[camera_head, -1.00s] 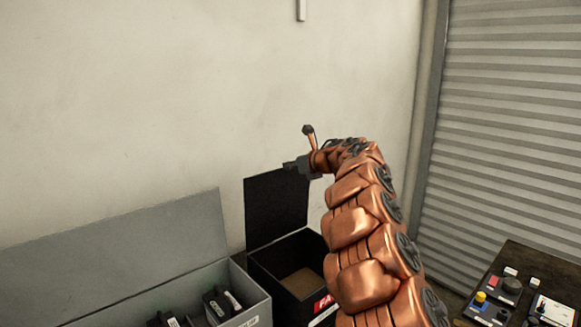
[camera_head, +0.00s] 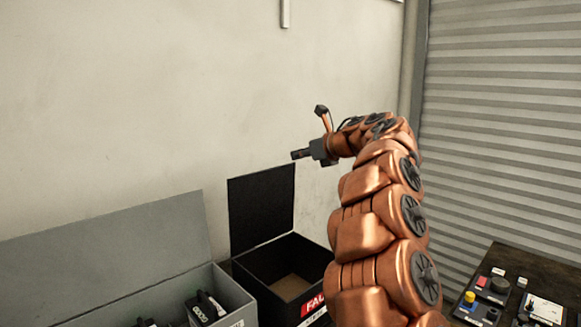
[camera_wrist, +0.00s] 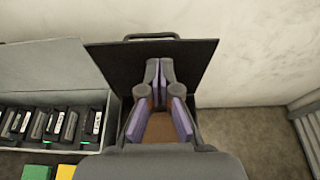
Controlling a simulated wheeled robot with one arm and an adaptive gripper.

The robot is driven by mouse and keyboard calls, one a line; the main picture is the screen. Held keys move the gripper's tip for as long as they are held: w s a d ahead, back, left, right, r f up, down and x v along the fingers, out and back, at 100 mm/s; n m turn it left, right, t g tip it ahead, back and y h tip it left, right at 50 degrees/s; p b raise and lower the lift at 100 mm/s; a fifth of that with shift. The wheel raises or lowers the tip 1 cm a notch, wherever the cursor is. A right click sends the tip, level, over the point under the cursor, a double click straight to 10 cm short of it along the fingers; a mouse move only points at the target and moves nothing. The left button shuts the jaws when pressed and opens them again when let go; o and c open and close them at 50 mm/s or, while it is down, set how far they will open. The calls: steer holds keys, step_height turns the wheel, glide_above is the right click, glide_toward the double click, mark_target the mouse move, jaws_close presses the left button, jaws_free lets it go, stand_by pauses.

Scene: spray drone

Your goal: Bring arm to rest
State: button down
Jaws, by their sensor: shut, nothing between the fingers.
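My arm rises from the bottom of the head view and bends left at the top. My gripper (camera_head: 300,154) points left in the air, above and to the right of the black box's raised lid. In the wrist view my gripper (camera_wrist: 160,68) shows with its purple-lined fingers brought together at the tips. It is shut and nothing is between the fingers. It hides part of the black box behind it.
The open black box (camera_head: 262,278) has a red label and an upright lid (camera_head: 262,207). A grey bin (camera_head: 236,298) with several battery-like units (camera_wrist: 58,124) stands left of it. A dark table (camera_head: 510,262) with controls is at right, before a ribbed shutter (camera_head: 500,140).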

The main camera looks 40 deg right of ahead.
steer(key=s+r+m+t+h, duration=0.35)
steer(key=r+m+h, duration=0.65)
steer(key=r+m, duration=0.65)
steer(key=s+a+f+m+g, duration=0.4)
steer(key=s+f+m, duration=0.15)
steer(key=f, duration=0.45)
steer(key=s+a+f+m+g+y, duration=0.1)
steer(key=s+a+f+m+g, duration=0.3)
steer(key=f+m, duration=0.5)
steer(key=s+a+f+m+g, duration=0.35)
steer(key=s+f, duration=0.25)
steer(key=f, duration=0.6)
steer(key=s+a+f+m+g+y, duration=0.1)
steer(key=s+a+f+g+y, duration=0.2)
steer(key=s+a+f, duration=0.5)
steer(key=s+a+f+m+g+y, duration=0.2)
steer(key=s+a+f+g+y, duration=0.2)
steer(key=s+a+f, duration=0.5)
steer(key=s+a, duration=0.6)
steer(key=shift+s+g+y, duration=0.3)
steer(key=shift+s+g, duration=0.05)
steer(key=shift+g, duration=0.05)
